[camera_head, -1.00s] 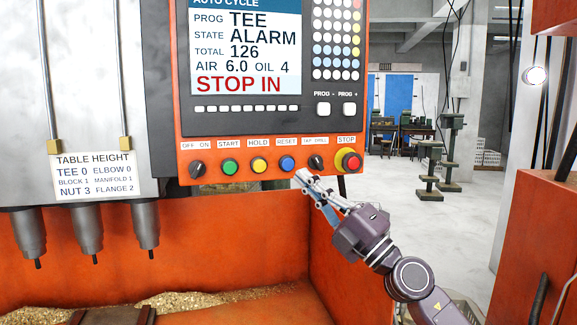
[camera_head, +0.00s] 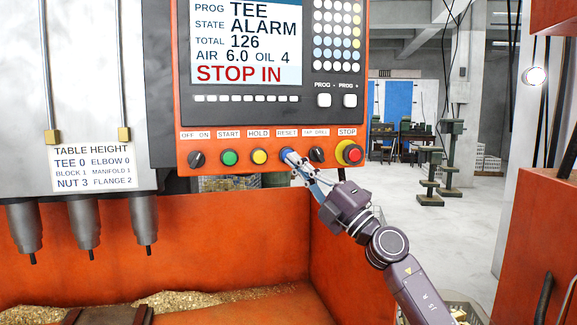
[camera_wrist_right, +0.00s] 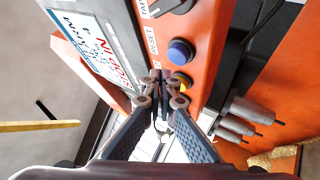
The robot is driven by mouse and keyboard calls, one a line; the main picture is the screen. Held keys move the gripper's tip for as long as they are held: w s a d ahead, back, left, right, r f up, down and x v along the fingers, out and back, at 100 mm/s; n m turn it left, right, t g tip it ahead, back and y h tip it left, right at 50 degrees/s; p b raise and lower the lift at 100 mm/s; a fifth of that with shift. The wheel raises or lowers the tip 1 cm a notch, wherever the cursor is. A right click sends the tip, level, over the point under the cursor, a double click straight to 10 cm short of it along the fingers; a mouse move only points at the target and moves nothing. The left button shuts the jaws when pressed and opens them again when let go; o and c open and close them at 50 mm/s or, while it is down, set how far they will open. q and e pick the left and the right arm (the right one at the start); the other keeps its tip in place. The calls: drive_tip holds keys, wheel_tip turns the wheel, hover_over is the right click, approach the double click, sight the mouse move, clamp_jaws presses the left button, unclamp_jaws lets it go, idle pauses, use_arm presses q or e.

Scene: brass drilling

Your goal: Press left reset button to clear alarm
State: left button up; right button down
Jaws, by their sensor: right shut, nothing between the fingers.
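The blue RESET button (camera_wrist_right: 181,51) sits on the orange panel. In the head view the blue button (camera_head: 285,152) is partly covered by the fingertips of my right gripper (camera_head: 292,158). In the right wrist view my right gripper (camera_wrist_right: 161,76) is shut and empty, its tips close to the panel just beside the blue button and the yellow HOLD button (camera_wrist_right: 180,83). I cannot tell whether the tips touch the button. The screen (camera_head: 246,45) reads STATE ALARM and STOP IN. My left gripper is out of view.
The black TAP DRILL knob (camera_head: 317,155) and red STOP button (camera_head: 350,153) are right of RESET. Left of it are HOLD (camera_head: 260,157), the green START button (camera_head: 229,158) and the OFF/ON knob (camera_head: 196,159). Several drill spindles (camera_head: 85,228) hang at left.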

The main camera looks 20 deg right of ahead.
drive_tip(key=shift+w, duration=0.65)
idle(1.0)
drive_tip(key=shift+w, duration=0.4)
drive_tip(key=shift+w+d+r+b, duration=0.1)
drive_tip(key=shift+w+d+b, duration=0.05)
drive_tip(key=shift+w+b, duration=0.3)
idle(0.7)
idle(0.3)
drive_tip(key=shift+s+p, duration=0.65)
drive_tip(key=shift+s, duration=0.25)
